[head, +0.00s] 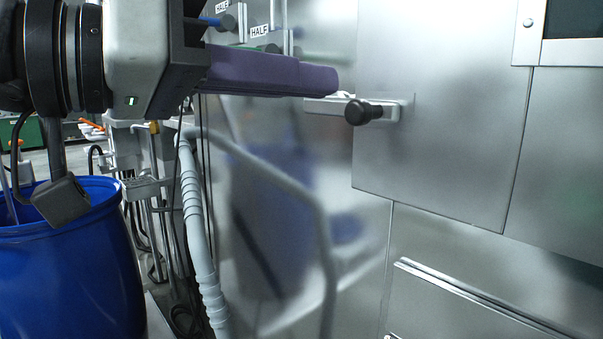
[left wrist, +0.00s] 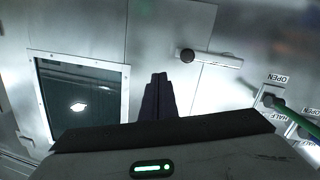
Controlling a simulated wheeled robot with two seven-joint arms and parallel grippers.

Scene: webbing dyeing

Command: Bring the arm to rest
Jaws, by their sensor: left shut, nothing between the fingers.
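My left gripper (head: 325,78) comes in from the upper left of the head view. Its dark purple fingers are shut with nothing between them. They point right, in front of a steel machine front (head: 450,120). A latch handle with a black knob (head: 363,112) sits just below and right of the fingertips in the head view. In the left wrist view the shut fingers (left wrist: 158,80) point up the picture, and the black knob (left wrist: 187,55) lies to their right, apart from them. My right gripper is in neither view.
A blue drum (head: 70,270) stands at the lower left. A grey corrugated hose (head: 195,230) runs down beside the machine. Valve levers with HALF and OPEN labels, one with a green handle (left wrist: 295,112), sit near the arm. A dark window (left wrist: 80,95) is at the left in the wrist view.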

